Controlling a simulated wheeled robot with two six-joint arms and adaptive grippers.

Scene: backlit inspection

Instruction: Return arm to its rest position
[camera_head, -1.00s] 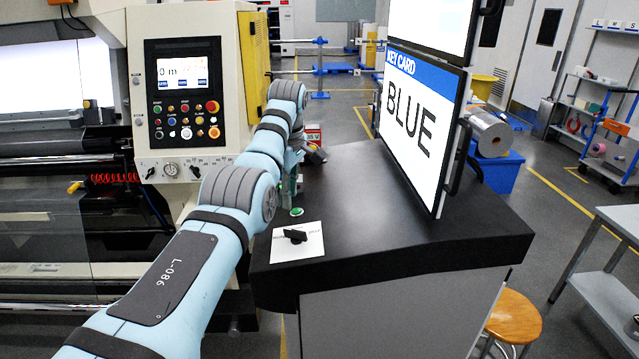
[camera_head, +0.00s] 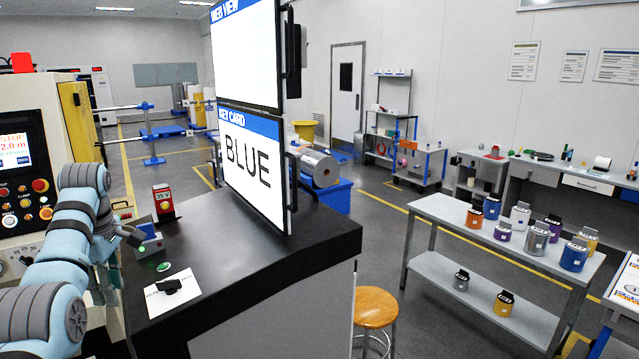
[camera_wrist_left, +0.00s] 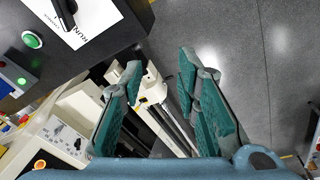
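My left arm (camera_head: 70,235) comes in from the lower left in the head view, light blue with dark bands. Its gripper (camera_head: 112,285) hangs fingers down beside the left edge of the black counter (camera_head: 225,240), partly hidden by the arm. In the left wrist view the gripper (camera_wrist_left: 160,68) has its teal fingers spread, with nothing between them. The grey floor and pale machine parts show beyond the fingers. My right gripper is in neither view.
A white card with a black knob (camera_head: 172,288), a green button (camera_head: 163,266) and a red box (camera_head: 165,203) are on the counter. A BLUE sign (camera_head: 252,165) stands there. A control panel (camera_head: 22,175) is at left, a stool (camera_head: 376,307) and canister table (camera_head: 440,212) at right.

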